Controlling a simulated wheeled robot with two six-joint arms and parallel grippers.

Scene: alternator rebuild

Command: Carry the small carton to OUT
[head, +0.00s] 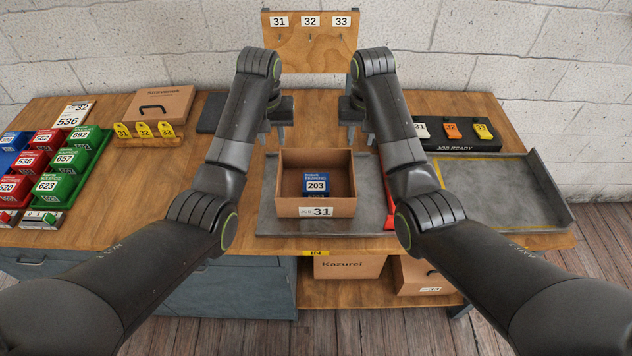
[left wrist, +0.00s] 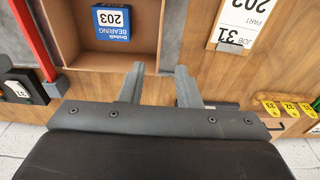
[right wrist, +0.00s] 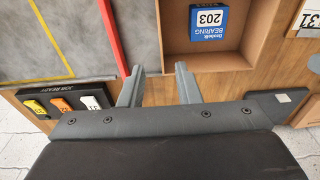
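An open cardboard carton (head: 288,208) labelled 31 sits on the grey mat (head: 268,222) behind the IN label (head: 316,253). A small blue bearing carton (head: 317,183) marked 203 lies inside it; it also shows in the left wrist view (left wrist: 112,19) and the right wrist view (right wrist: 209,19). My left gripper (head: 278,126) is open and empty beyond the open carton's far wall, towards its left. My right gripper (head: 352,126) is open and empty beyond the same wall, towards its right. Neither touches a carton. No OUT label is readable.
An empty grey tray (head: 505,190) with yellow lines lies at the right. A red bar (head: 390,222) lies between it and the mat. The JOB READY rack (head: 460,146) stands back right.

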